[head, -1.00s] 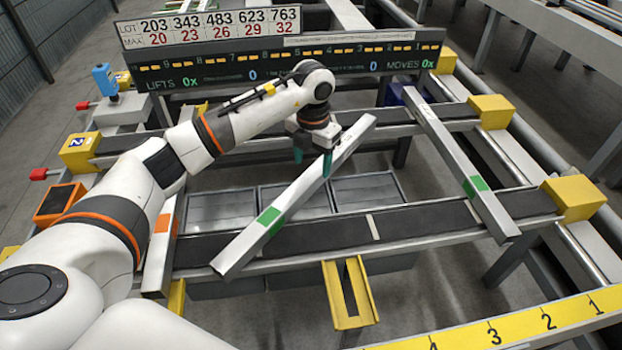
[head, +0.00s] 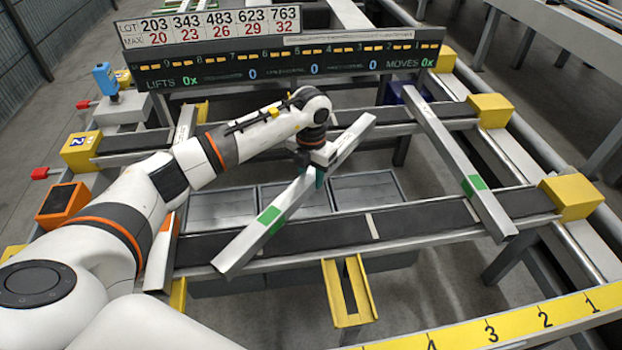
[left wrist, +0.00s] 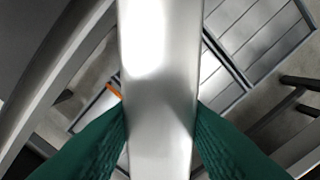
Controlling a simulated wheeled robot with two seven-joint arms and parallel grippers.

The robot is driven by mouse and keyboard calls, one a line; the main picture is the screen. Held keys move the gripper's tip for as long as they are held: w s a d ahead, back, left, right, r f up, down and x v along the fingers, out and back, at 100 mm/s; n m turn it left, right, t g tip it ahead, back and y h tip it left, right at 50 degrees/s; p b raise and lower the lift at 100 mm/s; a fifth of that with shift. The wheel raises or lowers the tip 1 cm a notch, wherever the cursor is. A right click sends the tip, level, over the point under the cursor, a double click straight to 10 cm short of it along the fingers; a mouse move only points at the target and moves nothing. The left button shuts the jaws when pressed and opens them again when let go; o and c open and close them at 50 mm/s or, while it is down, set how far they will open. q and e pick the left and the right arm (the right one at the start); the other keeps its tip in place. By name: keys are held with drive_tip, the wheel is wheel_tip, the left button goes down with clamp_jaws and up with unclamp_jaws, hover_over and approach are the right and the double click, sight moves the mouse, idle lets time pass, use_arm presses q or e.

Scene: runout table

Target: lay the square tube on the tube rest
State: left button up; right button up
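The square tube (head: 245,243) is a long pale metal bar with a green band. It lies slantwise across the two dark-topped rails in the head view. My left gripper (head: 311,170) is down at its upper half. In the left wrist view the tube (left wrist: 160,60) runs between my two green fingers (left wrist: 161,125), which meet its edges on both sides with no clear gap. The tube shows no visible lift. A yellow forked bracket (head: 341,305) stands in front of the near rail; I cannot tell whether it is the tube rest. My right gripper is out of view.
Another pale bar with a green band (head: 455,155) lies across the rails at the right. Yellow blocks (head: 571,196) cap the rail ends. Grey trays (head: 222,208) sit between the rails. A lit display board (head: 280,65) stands behind. A numbered yellow strip (head: 520,323) lies in front.

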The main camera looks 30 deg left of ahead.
use_arm(q)
drive_tip(key=shift+r, duration=0.1)
clamp_jaws()
drive_tip(key=shift+w+r, duration=0.1)
